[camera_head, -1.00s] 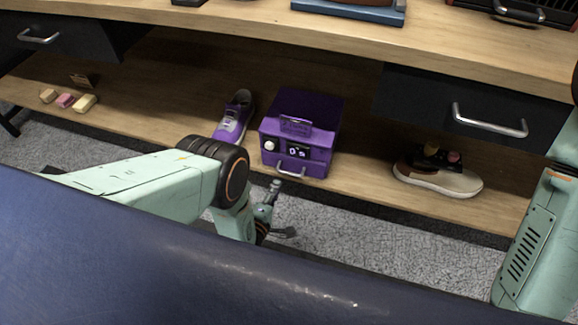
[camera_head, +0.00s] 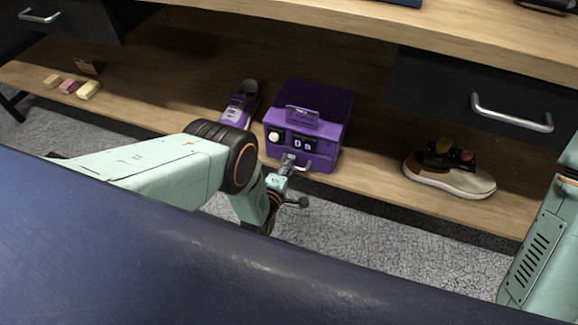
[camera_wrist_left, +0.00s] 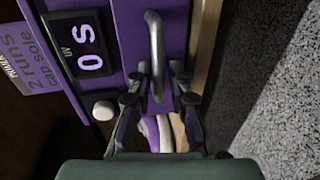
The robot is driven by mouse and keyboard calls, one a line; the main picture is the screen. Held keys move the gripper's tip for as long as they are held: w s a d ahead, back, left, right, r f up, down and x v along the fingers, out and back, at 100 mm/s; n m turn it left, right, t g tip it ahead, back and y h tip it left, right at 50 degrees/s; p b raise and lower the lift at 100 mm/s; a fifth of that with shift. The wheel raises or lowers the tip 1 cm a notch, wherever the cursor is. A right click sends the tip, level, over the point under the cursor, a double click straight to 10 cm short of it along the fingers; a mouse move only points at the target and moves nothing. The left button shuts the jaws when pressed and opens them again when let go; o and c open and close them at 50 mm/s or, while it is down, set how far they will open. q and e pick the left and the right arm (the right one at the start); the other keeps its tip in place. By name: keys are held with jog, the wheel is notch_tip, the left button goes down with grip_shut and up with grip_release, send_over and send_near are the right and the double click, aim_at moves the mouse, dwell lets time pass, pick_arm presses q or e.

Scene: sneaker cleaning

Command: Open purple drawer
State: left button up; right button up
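The purple box (camera_head: 318,108) stands on the lower shelf. Its front has a white knob (camera_head: 277,137), a small dark display (camera_head: 302,145) and a drawer with a metal handle (camera_head: 305,167). My left gripper (camera_head: 298,182) is low in front of the drawer, close to the handle. In the left wrist view the gripper (camera_wrist_left: 160,80) has its two fingers apart, with the near end of the handle (camera_wrist_left: 156,50) between their tips. I cannot tell whether they touch it. The drawer looks shut. My right gripper is out of view.
A purple sneaker (camera_head: 240,103) stands left of the box, partly behind my left arm. A beige and brown shoe (camera_head: 450,180) lies to the right on the shelf (camera_head: 375,180). Several small blocks (camera_head: 69,87) lie far left. Dark desk drawers (camera_head: 510,112) hang above.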

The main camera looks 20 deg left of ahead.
pick_arm(q)
grip_shut()
dwell(0.8)
